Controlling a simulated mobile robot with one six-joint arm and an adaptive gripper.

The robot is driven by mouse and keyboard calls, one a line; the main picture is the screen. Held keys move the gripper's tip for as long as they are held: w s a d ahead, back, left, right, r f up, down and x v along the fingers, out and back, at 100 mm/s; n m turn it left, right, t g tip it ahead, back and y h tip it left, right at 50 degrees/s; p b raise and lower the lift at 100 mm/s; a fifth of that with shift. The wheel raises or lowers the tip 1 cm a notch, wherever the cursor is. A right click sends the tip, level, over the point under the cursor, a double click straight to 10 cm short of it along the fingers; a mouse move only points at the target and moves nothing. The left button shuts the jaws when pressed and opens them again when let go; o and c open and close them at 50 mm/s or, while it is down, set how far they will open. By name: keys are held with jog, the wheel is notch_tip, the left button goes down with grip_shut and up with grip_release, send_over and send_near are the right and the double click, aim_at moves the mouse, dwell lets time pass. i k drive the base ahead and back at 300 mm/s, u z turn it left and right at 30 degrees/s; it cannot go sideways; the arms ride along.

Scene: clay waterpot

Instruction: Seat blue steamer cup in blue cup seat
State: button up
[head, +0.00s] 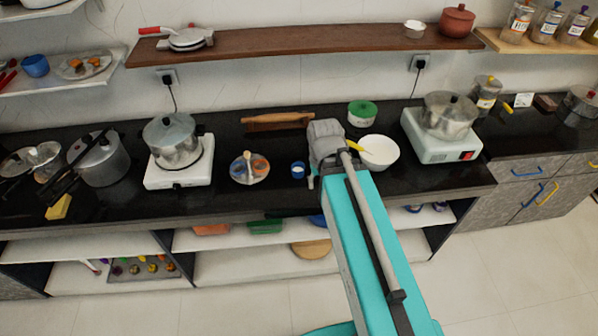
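A small blue cup with a pale inside (298,170), which looks like the blue steamer cup, stands on the black counter left of my arm's end. Left of it is a round metal steamer rack (249,180) with a central knob and orange and blue round places. My gripper (312,182) is just right of the cup, mostly hidden by my grey wrist and turquoise arm. Its fingers are too small to read.
A white bowl (379,153) with a yellow-handled utensil is right of my wrist. A rolling pin (277,121) and a green-lidded container (362,113) lie behind. Pots on white stoves (179,172) (440,148) flank the area. A wooden shelf (300,37) hangs above.

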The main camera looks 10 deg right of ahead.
aim_at(249, 168)
jog(key=z, duration=0.5)
jog(key=k, duration=1.25)
jog(key=u, duration=0.4)
jog(key=i, duration=1)
